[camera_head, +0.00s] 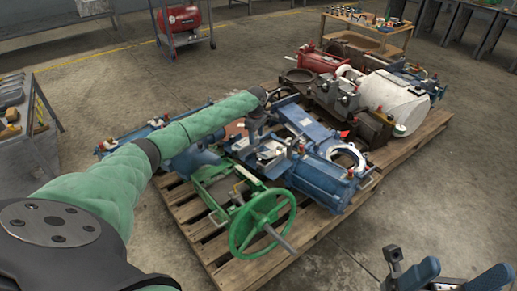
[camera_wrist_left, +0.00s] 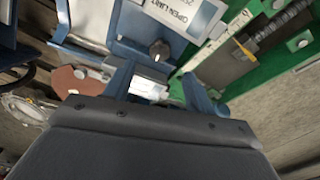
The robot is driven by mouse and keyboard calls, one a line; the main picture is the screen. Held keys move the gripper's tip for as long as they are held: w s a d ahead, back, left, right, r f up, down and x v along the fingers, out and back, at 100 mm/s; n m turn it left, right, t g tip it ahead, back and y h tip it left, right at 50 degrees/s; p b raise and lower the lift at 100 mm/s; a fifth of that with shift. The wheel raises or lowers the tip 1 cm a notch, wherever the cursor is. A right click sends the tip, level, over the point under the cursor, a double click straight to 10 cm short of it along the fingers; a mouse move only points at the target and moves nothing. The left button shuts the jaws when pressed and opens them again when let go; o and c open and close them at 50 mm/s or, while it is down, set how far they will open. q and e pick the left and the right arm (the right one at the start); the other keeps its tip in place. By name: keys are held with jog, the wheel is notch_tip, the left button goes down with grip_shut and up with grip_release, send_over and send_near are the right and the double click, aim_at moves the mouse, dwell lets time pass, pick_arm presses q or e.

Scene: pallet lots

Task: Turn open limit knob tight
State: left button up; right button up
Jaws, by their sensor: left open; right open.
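In the left wrist view, a label plate reading "OPEN LIMIT" (camera_wrist_left: 180,20) is fixed on a blue part, upside down in the picture. A small dark knob (camera_wrist_left: 158,50) with a rounded end stands just below the plate, ahead of my fingertips. My left gripper (camera_wrist_left: 158,74) is open, its two blue fingers either side of the knob's line and apart from it as far as I can tell. A pale metal piece (camera_wrist_left: 148,88) shows between the fingers. In the head view my left gripper (camera_head: 256,130) points down over the valve parts; the knob is not discernible there. My right gripper (camera_head: 457,276) is open and empty at the lower right.
A wooden pallet (camera_head: 219,252) carries blue actuators (camera_head: 325,175), a green valve frame with handwheel (camera_head: 262,222), and a white cylinder (camera_head: 400,98). A grey cart (camera_head: 45,150) stands at left, a shelf (camera_head: 365,37) behind. The concrete floor beside the pallet is clear.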

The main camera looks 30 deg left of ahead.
aim_at(256, 150)
pick_arm(q)
jog(key=shift+f+b, duration=1.15)
jog(key=shift+f, duration=2.7)
jog(key=c, duration=1)
